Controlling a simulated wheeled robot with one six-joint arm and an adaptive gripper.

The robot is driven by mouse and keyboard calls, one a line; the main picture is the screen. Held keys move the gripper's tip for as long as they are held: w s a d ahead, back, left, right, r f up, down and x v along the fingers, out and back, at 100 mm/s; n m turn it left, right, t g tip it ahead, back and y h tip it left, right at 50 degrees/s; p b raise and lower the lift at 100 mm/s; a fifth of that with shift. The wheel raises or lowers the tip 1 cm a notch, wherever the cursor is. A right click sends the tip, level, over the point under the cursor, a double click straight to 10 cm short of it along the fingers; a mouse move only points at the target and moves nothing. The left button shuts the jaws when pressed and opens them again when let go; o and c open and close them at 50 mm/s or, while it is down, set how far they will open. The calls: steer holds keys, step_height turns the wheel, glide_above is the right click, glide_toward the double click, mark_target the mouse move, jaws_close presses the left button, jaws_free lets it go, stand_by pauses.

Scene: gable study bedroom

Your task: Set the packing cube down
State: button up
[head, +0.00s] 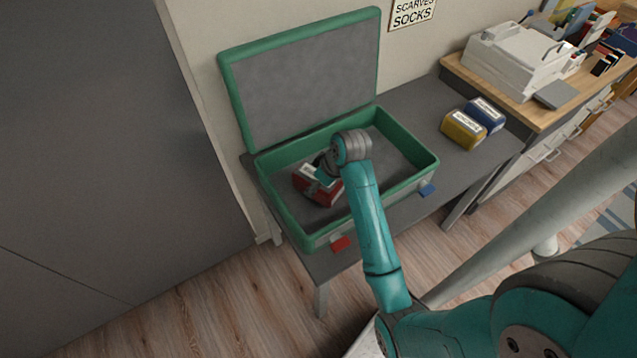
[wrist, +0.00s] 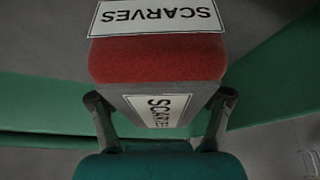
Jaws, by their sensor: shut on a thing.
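The red packing cube (head: 318,186) has white labels and is inside the open green suitcase (head: 285,234), in its left part. In the wrist view the cube (wrist: 158,62) shows labels reading "SCARVES", upside down on the top one. My gripper (wrist: 158,118) has one finger on each side of the cube and is shut on it. In the head view my wrist and arm reach over the suitcase's front wall and partly hide the gripper (head: 326,176). I cannot tell whether the cube touches the suitcase floor.
The suitcase lies on a dark grey table (head: 405,97), its lid (head: 305,80) raised at the back. A yellow cube (head: 463,130) and a blue cube (head: 486,113) stand to the right. The right part of the suitcase is empty. A wall sign (head: 411,12) reads "SCARVES SOCKS".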

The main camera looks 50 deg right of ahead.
steer(key=shift+f, duration=0.35)
steer(key=shift+f, duration=0.15)
steer(key=o, duration=1.3)
steer(key=shift+c, duration=0.2)
